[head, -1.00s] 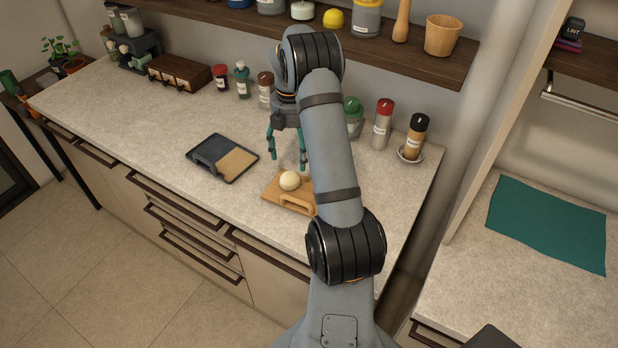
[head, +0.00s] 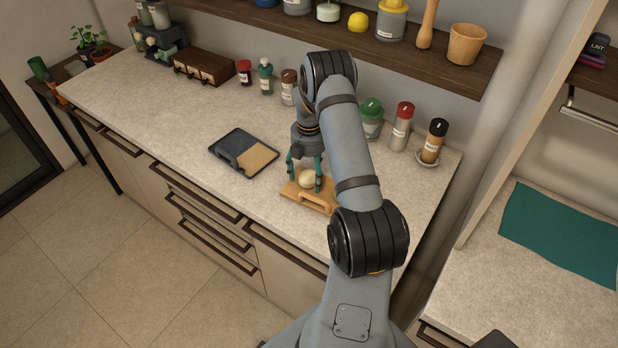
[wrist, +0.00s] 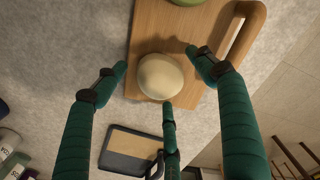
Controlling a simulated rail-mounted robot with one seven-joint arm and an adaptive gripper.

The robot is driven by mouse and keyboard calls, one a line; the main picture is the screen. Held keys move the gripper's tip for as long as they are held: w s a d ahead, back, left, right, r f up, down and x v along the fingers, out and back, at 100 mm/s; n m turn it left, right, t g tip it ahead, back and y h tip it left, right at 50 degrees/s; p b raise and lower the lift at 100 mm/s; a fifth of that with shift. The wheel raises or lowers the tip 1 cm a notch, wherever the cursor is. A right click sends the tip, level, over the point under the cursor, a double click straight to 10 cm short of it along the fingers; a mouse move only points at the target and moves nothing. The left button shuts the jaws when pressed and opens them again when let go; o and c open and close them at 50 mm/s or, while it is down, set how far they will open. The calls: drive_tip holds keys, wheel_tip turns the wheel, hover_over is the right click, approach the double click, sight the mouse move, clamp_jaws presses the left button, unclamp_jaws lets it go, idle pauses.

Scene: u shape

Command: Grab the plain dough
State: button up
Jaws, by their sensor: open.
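The plain dough (head: 306,180) is a pale cream ball on a wooden board with a handle (head: 322,204), near the counter's front edge. My gripper (head: 304,174) is open with its green fingers down around the dough. In the wrist view, the dough (wrist: 160,78) lies between the spread fingertips of my gripper (wrist: 158,72), with one finger on each side and a third below it in the picture. I cannot tell whether the third fingertip touches the dough. The board (wrist: 165,30) shows beneath it. My arm covers part of the board in the head view.
A green round item (wrist: 187,2) is cut off at the wrist view's top edge. A dark tray with a tan panel (head: 230,148) lies left of the board. Several bottles and jars, including a green-lidded jar (head: 371,120), line the back wall under a shelf (head: 330,30).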

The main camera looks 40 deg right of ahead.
drive_tip(key=shift+c, duration=0.8)
drive_tip(key=c, duration=1.1)
